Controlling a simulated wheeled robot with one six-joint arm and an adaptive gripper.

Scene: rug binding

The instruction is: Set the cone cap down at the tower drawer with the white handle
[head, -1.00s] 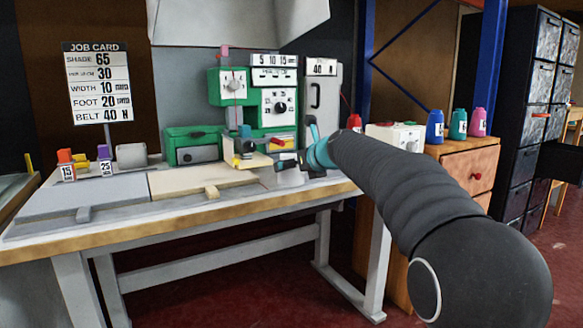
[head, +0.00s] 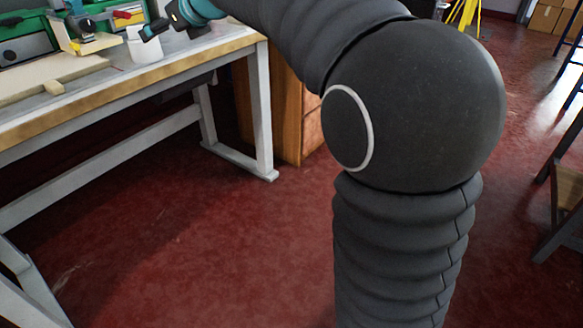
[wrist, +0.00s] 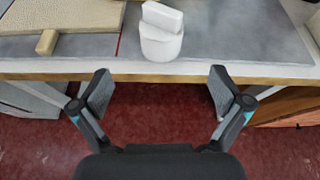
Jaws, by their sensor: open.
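My gripper (wrist: 161,92) is open and empty in the wrist view, its fingers spread over the table's front edge. It also shows in the head view (head: 165,28), partly hidden behind my own arm. A white rounded piece with a white block on top (wrist: 162,38) stands on the table just beyond the fingertips, apart from them. It also shows in the head view (head: 144,46), close to the gripper. I cannot tell whether it is the cone cap. No tower drawer with a white handle is visible now.
The workbench (head: 225,42) has a wooden front edge and pale legs. A wooden cabinet (head: 290,120) stands right beside it, partly behind my arm. A dark stool or frame (head: 565,195) is at the right. Red floor (head: 200,250) is clear in front of the bench.

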